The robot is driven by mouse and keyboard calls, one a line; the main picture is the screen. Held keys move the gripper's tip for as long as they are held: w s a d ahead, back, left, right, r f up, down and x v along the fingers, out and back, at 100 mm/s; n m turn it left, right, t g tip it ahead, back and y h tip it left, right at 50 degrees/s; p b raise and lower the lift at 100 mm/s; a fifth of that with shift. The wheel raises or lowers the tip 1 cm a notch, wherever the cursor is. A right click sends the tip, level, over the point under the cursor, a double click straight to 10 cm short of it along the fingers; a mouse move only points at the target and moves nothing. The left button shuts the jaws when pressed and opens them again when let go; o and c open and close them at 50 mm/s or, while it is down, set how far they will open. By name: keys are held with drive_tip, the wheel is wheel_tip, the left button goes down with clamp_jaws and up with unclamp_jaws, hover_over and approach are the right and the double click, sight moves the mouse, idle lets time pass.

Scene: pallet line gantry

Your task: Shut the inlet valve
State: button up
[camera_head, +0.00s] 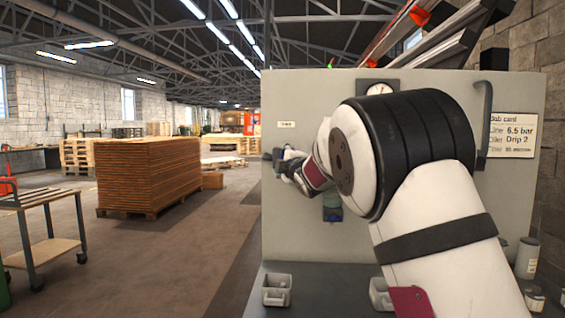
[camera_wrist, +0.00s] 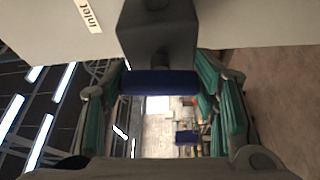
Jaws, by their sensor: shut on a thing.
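The inlet valve shows in the wrist view as a dark grey body (camera_wrist: 157,35) with a blue handle (camera_wrist: 158,83), beside a white "Inlet" label (camera_wrist: 90,14). My gripper (camera_wrist: 160,90) has its green-padded fingers on either side of the blue handle, shut on it. In the head view my gripper (camera_head: 284,165) is small, at the left edge of the grey panel (camera_head: 355,240), below the small white label (camera_head: 287,124). The valve is mostly hidden there by my gripper and wrist. The handle lies across the wrist view between the fingers.
A gauge (camera_head: 379,89) sits at the panel's top, partly behind my arm, with a job card (camera_head: 513,135) at right. A grey holder (camera_head: 277,290) stands on the bench.

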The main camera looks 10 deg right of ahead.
drive_tip(key=shift+n+g, duration=0.3)
drive_tip(key=shift+n, duration=0.3)
drive_tip(key=o, duration=1.2)
drive_tip(key=s, duration=1.2)
drive_tip(key=shift+d, duration=0.4)
